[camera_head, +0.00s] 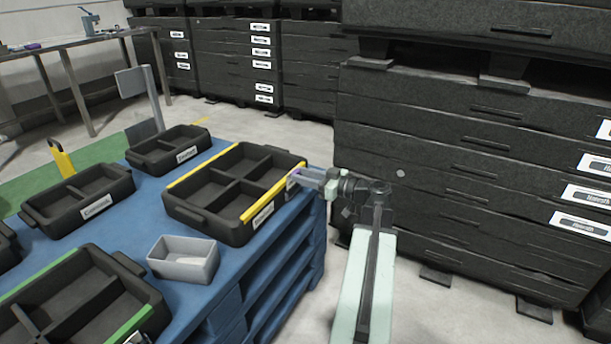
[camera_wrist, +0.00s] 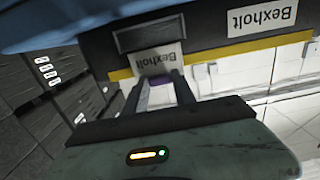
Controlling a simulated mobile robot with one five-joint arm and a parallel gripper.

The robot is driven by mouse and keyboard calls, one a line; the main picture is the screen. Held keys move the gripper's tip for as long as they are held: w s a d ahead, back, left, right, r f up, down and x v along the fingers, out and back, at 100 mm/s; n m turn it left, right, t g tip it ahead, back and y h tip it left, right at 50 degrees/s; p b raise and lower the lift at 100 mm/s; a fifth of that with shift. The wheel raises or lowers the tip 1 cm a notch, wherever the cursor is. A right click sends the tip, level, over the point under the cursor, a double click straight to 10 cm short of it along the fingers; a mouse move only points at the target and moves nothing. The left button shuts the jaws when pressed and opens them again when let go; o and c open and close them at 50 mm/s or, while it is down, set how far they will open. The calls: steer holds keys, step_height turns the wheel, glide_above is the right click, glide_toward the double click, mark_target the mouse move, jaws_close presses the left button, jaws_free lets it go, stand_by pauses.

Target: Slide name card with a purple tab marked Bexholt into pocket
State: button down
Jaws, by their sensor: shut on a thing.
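The name card (camera_wrist: 160,61) is white, reads Bexholt and appears upside down in the wrist view. Its purple tab (camera_wrist: 158,88) sits between the fingers of my gripper (camera_wrist: 160,84), which is shut on it. The card's far edge overlaps a dark framed pocket (camera_wrist: 133,38) on the bin wall; I cannot tell whether it is inside or only in front. In the head view my gripper (camera_head: 299,178) is at the right-hand side of a black divided bin with yellow rim strips (camera_head: 206,164). The card is barely visible there.
A Bexholt label (camera_wrist: 262,17) is on the same bin wall. The bin stands on a blue stand (camera_head: 265,262) beside a grey tray (camera_head: 184,268) and other black bins (camera_head: 80,195). Stacked black crates (camera_head: 450,175) stand close on the right.

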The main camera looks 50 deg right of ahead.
steer(key=shift+s+d+f+b, duration=0.1)
steer(key=shift+s+f+b, duration=0.35)
steer(key=shift+f, duration=0.2)
steer(key=shift+w, duration=0.1)
steer(key=shift+f+b, duration=0.4)
steer(key=shift+b, duration=0.05)
steer(key=shift+f+b, duration=0.45)
stand_by(0.7)
steer(key=c, duration=0.9)
jaws_free()
steer(key=shift+c, duration=0.2)
